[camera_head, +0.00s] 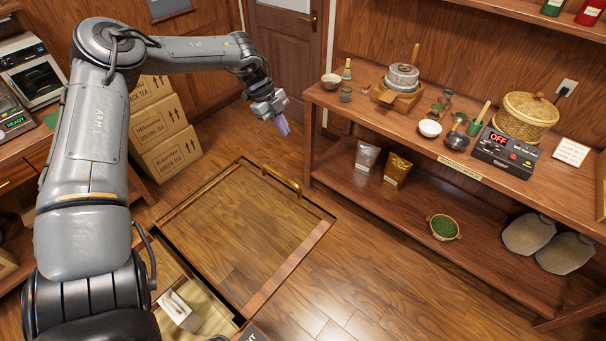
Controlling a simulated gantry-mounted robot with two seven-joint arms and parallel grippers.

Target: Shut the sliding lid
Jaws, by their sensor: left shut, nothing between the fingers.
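The sliding lid (235,240) is a wood-plank panel set in a framed hatch in the floor. A brass bar handle (283,182) stands at its far right edge. At the near left, a pale-lined compartment (212,309) shows uncovered beside the panel, with a white box (180,309) in it. My left arm partly hides this side. My left gripper (283,125) hangs in the air above and beyond the handle, with its purple-tinted fingers shut and empty. It is apart from the lid and handle. My right gripper is not in view.
A wooden bench (460,182) with a lower shelf stands on the right, holding tea tools, a basket (525,115) and a device reading OFF (506,152). Stacked cartons (165,130) stand at the left behind my arm. A door (290,60) is at the back. Floor right of the hatch is clear.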

